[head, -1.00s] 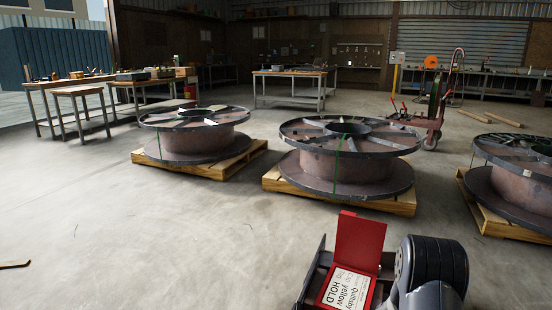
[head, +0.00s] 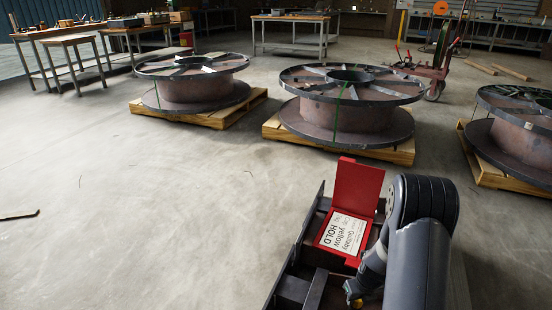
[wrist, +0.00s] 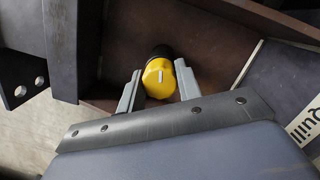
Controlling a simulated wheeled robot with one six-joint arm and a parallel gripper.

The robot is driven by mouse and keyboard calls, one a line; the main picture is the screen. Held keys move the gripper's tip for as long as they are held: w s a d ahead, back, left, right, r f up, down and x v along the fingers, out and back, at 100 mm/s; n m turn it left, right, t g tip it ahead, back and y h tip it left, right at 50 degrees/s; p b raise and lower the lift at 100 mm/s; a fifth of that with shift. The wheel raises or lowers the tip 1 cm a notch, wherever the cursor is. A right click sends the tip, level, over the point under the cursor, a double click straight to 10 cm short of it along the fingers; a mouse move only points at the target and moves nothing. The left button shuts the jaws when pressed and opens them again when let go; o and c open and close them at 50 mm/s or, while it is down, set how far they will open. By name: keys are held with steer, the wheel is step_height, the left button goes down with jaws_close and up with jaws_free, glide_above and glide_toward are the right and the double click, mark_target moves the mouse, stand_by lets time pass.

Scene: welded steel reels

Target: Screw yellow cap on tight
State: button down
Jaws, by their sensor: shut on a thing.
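The yellow cap (wrist: 159,78) sits between the two fingers of my gripper (wrist: 158,92) in the wrist view. It has a pale line mark on its face and a dark round part shows behind it. My gripper is shut on the cap. In the head view a small bit of yellow (head: 355,301) shows at the bottom edge by my arm, which hides most of that spot. From these views I cannot tell how tightly the cap sits.
A red open box with a white label (head: 343,233) stands in a dark steel frame (head: 296,255) beside my arm. Steel reels on pallets (head: 345,105) stand ahead. Workbenches (head: 100,40) are at the back left.

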steer(key=c, duration=0.9)
jaws_free()
steer(key=r+p, duration=0.4)
steer(key=s+r+p, duration=0.1)
steer(key=r+p, duration=0.1)
steer(key=r, duration=0.1)
steer(key=shift+d, duration=0.1)
steer(key=shift+f, duration=0.15)
steer(key=f+b, duration=0.4)
steer(key=w+f+b, duration=0.1)
steer(key=f+b, duration=0.1)
steer(key=f, duration=0.1)
steer(key=shift+r+n, duration=0.15)
steer(key=shift+n, duration=1.55)
